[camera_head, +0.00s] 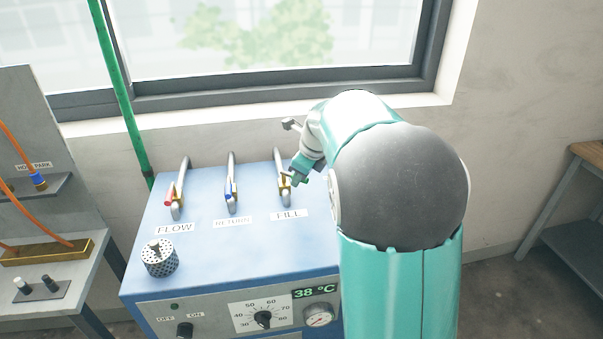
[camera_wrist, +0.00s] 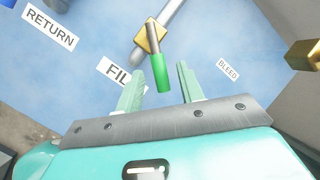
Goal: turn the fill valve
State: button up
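The fill valve (camera_head: 285,184) is a brass body on a grey pipe above the FILL label (camera_head: 288,214), on the blue machine top. In the wrist view, its brass body (camera_wrist: 150,38) carries a lever with a green grip (camera_wrist: 161,76) that points toward my gripper. My gripper (camera_wrist: 160,72) is open, one pale green finger on each side of the green grip in the picture. Gaps show between the grip and both fingers; depth is hard to judge. In the head view, my gripper (camera_head: 301,174) is at the valve's right side, partly hidden by my arm.
The red-handled FLOW valve (camera_head: 174,197) and blue-handled RETURN valve (camera_head: 231,193) stand to the left. A perforated metal cup (camera_head: 160,258) is at the front left of the blue machine (camera_head: 250,255). A BLEED label (camera_wrist: 228,70) and brass piece (camera_wrist: 303,55) lie right. The window wall is behind.

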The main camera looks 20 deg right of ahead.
jog(key=v, duration=1.3)
jog(key=shift+s+r, duration=0.2)
jog(key=shift+r, duration=0.15)
